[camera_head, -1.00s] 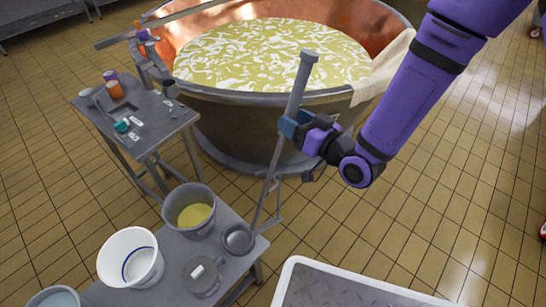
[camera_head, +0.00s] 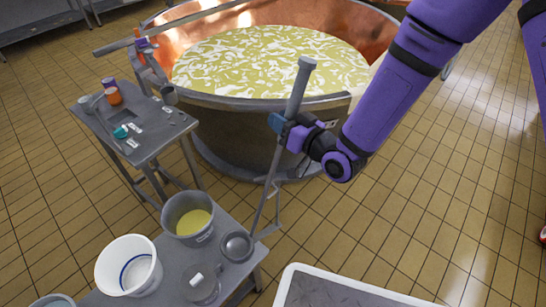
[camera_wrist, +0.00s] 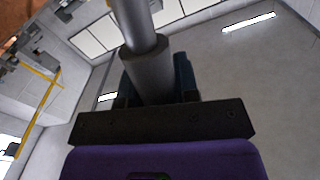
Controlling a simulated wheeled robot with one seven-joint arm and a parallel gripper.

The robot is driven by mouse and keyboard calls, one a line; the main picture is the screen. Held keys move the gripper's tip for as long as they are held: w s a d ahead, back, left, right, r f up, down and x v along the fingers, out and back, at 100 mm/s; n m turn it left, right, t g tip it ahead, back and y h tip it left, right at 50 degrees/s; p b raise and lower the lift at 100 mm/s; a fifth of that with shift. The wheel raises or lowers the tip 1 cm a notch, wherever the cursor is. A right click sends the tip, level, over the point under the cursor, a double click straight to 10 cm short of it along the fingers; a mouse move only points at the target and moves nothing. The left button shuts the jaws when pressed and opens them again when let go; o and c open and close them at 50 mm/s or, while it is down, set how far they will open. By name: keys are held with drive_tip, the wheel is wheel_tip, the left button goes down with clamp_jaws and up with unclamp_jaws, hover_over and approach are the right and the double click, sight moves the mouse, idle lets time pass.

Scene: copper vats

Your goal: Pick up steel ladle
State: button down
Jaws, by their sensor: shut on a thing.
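The steel ladle (camera_head: 296,90) stands tilted, its long grey handle leaning up to the right and its round bowl (camera_head: 237,246) at the lower end. The bowl shows over the right end of the low table; I cannot tell whether it touches the tabletop. My gripper (camera_head: 278,123) is shut on the upper handle, below its wider top end. In the wrist view, the handle (camera_wrist: 152,72) rises from between the jaws, and the bowl is out of sight.
The copper vat (camera_head: 270,133) stands behind the handle. A side table (camera_head: 160,138) stands left. Tiled floor (camera_head: 440,200) is open at right.

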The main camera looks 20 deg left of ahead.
drive_tip(key=shift+r, duration=0.1)
wheel_tip(320, 180, up, 17)
idle(1.3)
